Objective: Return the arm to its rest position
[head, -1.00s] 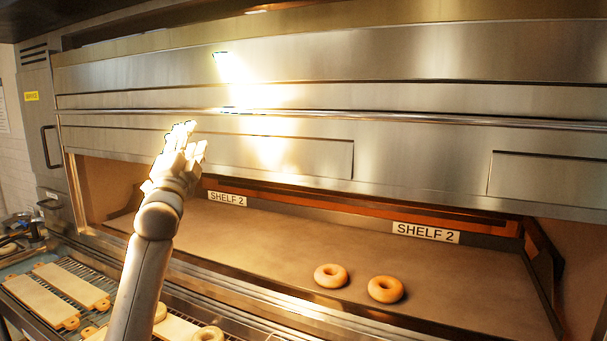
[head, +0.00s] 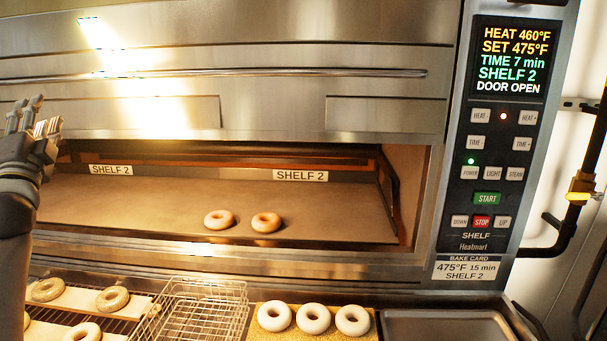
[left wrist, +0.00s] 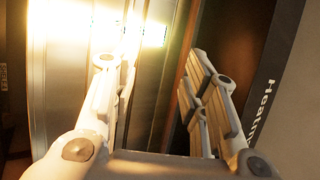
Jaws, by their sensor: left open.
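My left gripper (head: 34,118) is raised at the left edge of the head view, in front of the oven's steel front. It is open and empty. In the left wrist view its two fingers (left wrist: 155,95) stand apart with nothing between them. Two bagels, one on the left (head: 219,220) and one on the right (head: 266,222), lie on the open oven shelf (head: 130,208), apart from the gripper. My right gripper is not in view.
The control panel (head: 490,150) at the right reads DOOR OPEN, SHELF 2. Below the oven stand a wire basket (head: 195,310), three pale bagels (head: 313,318) and an empty metal tray (head: 445,325). Bagels on boards (head: 70,298) lie at the lower left.

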